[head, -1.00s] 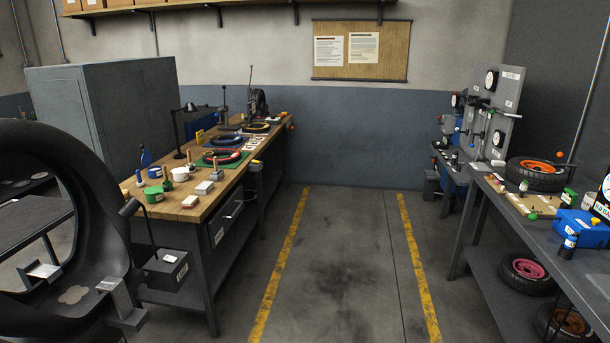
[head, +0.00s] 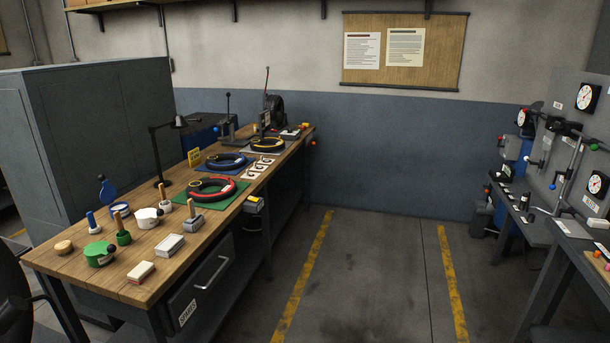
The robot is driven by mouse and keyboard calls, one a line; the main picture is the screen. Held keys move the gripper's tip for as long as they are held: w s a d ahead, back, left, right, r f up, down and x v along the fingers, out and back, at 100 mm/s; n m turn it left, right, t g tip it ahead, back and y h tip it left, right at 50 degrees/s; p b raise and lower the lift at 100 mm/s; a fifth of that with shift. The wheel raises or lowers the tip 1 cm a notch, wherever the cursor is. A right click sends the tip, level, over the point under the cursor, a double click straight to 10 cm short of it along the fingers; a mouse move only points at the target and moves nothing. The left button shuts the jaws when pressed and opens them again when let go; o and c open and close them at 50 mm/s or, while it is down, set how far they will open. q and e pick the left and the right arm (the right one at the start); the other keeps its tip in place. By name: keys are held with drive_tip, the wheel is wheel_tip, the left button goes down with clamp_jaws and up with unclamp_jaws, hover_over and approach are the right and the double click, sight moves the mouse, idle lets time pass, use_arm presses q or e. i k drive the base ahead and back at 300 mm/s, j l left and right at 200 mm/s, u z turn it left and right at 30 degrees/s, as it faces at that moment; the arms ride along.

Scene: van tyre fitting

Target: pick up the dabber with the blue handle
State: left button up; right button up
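On the near left part of the wooden workbench (head: 150,262) stands what looks like the dabber with the blue handle (head: 91,221). Its blue handle points up and its lower end is pale. Two items with wooden handles (head: 166,204) (head: 191,211) stand farther right. Neither of my grippers is in view.
A black lamp (head: 161,160) and tyre rings (head: 213,189) stand farther back. The floor aisle (head: 370,280) is clear.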

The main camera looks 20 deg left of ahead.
sight(94, 230)
drive_tip(key=i+u, duration=0.15)
drive_tip(key=i, duration=0.4)
drive_tip(key=i+l+u, duration=0.1)
drive_tip(key=i, duration=0.45)
drive_tip(key=i+l+u, duration=0.15)
drive_tip(key=i, duration=0.4)
drive_tip(key=i+u, duration=0.1)
drive_tip(key=u, duration=1.9)
